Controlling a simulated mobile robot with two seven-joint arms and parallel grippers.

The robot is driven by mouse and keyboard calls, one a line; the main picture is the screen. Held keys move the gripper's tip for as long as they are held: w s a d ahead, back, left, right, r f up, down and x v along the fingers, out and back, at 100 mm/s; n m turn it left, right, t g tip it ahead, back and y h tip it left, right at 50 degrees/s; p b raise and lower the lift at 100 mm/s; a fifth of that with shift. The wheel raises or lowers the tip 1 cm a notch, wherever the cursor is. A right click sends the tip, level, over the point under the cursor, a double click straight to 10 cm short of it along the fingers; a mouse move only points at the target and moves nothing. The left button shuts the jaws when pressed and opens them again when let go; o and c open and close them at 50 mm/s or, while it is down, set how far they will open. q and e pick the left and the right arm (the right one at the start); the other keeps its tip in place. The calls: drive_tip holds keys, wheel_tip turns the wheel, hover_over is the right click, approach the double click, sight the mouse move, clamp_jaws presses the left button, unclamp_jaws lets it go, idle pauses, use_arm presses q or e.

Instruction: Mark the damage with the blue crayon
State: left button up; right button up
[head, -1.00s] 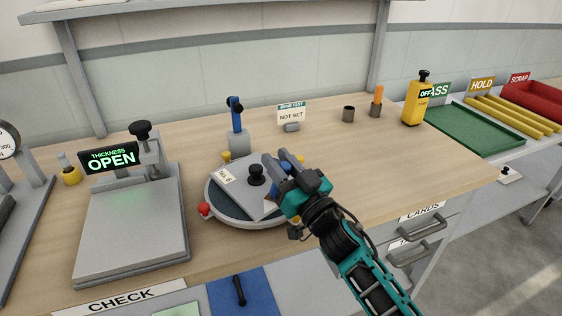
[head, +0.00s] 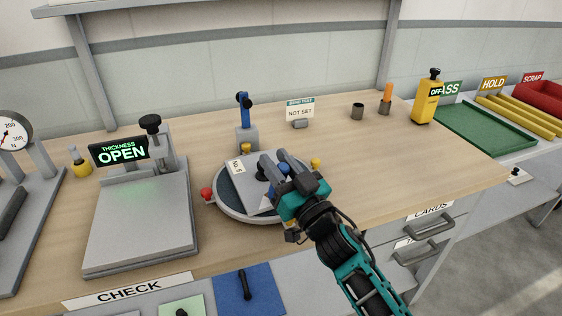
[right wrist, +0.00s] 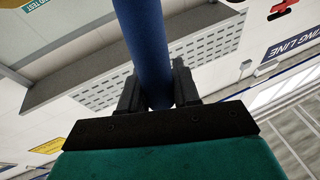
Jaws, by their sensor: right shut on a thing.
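My right gripper (head: 281,163) is over the plate's right side, shut on the blue crayon (head: 284,169). In the right wrist view the blue crayon (right wrist: 148,50) stands between the two fingers. Whether its tip touches the plate is hidden by the gripper. I cannot make out any damage or mark; the fingers cover part of the plate. My left gripper is not in view.
A blue-levered post (head: 245,122) stands behind the turntable. The thickness gauge (head: 140,225) is at left. The bench right of my gripper is clear.

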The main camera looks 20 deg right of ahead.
drive_tip(key=shift+s+a+f, duration=0.1)
drive_tip(key=shift+s+a, duration=0.1)
drive_tip(key=shift+a, duration=0.3)
drive_tip(key=shift+s+a+f, duration=0.1)
drive_tip(key=shift+s+a, duration=0.1)
drive_tip(key=shift+a, duration=0.25)
drive_tip(key=shift+r, duration=0.1)
wheel_tip(320, 180, up, 7)
drive_tip(key=p, duration=0.2)
drive_tip(key=shift+p, duration=0.4)
drive_tip(key=shift+r, duration=0.1)
idle(0.3)
